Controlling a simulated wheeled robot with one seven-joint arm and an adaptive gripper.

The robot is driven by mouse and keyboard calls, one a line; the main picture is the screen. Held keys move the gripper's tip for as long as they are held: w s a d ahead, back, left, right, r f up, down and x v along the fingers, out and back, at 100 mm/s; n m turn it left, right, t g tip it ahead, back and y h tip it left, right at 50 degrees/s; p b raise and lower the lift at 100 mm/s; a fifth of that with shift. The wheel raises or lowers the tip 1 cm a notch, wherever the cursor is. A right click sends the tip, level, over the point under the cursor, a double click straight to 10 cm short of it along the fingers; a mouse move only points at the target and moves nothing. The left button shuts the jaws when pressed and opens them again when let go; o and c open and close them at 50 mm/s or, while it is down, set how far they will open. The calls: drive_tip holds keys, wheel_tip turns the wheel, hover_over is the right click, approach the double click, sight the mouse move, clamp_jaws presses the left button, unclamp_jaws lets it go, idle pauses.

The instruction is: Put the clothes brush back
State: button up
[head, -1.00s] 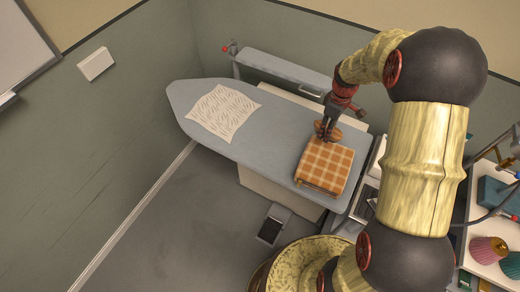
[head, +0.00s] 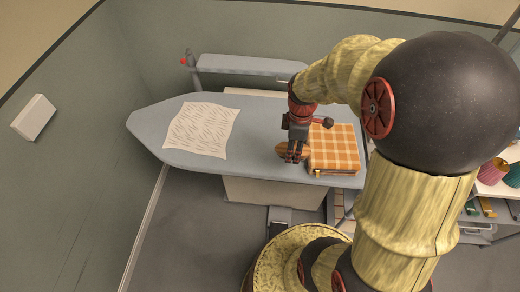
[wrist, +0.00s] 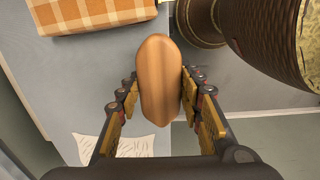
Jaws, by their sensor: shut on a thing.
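The clothes brush shows as a smooth brown wooden oval (wrist: 158,80) in the wrist view, between the two fingers of my gripper (wrist: 160,105). The fingers are shut on its sides. In the head view my gripper (head: 293,155) is over the ironing board (head: 265,120), just left of an orange checked folded cloth (head: 335,150). A small part of the brush (head: 282,151) shows beside the fingers there. The brush's underside is hidden, and I cannot tell whether it touches the board.
A white patterned cloth (head: 202,130) lies flat on the board's left part. A narrow padded sleeve board (head: 240,66) stands behind. A white cabinet (head: 270,192) is under the board. Coloured spools (head: 492,171) stand at the right. Board space between the patterned cloth and my gripper is clear.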

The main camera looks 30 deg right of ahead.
drive_tip(key=w+a+f+b, duration=0.1)
drive_tip(key=w+a+f, duration=0.1)
drive_tip(key=w+f, duration=0.5)
hover_over(265, 151)
drive_tip(key=shift+s+d+f+b, duration=0.15)
drive_tip(key=shift+f+b, duration=0.3)
drive_tip(key=shift+f, duration=0.9)
drive_tip(key=shift+f+b, duration=0.35)
drive_tip(key=shift+f, duration=1.25)
drive_tip(key=shift+f, duration=0.1)
drive_tip(key=o, duration=1.1)
